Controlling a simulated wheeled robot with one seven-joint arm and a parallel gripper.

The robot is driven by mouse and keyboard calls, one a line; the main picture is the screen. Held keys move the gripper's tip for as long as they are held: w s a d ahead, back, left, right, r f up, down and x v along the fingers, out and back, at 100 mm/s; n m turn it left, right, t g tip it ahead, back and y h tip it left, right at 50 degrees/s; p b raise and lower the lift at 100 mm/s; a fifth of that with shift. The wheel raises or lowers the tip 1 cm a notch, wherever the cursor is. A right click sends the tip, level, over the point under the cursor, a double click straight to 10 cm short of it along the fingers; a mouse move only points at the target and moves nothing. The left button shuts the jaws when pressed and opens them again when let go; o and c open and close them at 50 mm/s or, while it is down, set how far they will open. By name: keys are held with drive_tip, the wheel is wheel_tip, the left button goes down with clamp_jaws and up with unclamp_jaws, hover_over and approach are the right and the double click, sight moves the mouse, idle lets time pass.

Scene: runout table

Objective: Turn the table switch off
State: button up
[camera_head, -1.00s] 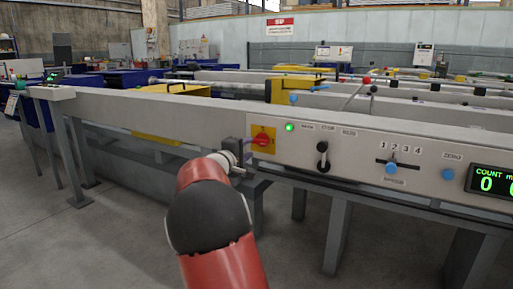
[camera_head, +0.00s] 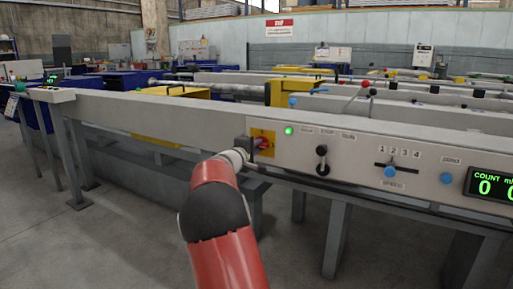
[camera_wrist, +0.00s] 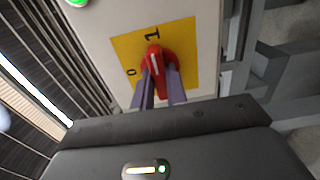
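The table switch is a red rotary knob (camera_wrist: 155,62) on a yellow plate (camera_wrist: 183,62) marked 0 and 1. The white line on the knob points toward the 1. In the head view the knob (camera_head: 265,144) is partly hidden by my gripper (camera_head: 250,146). In the wrist view the two purple fingers of my gripper (camera_wrist: 160,82) are apart, one on each side of the knob's lower part. I cannot tell whether they touch it. A green lamp (camera_head: 289,131) to the right of the plate is lit.
The panel carries a black lever (camera_head: 322,160), a slider with a blue knob (camera_head: 390,171), a blue button (camera_head: 446,179) and a lit count display (camera_head: 490,185). A grey rail (camera_head: 340,185) and table legs run below. Open floor lies in front.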

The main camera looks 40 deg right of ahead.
clamp_jaws()
drive_tip(key=shift+n, duration=0.3)
drive_tip(key=shift+n+p, duration=3.25)
drive_tip(key=shift+n, duration=5.45)
drive_tip(key=shift+f, duration=0.1)
drive_tip(key=o, duration=0.7)
unclamp_jaws()
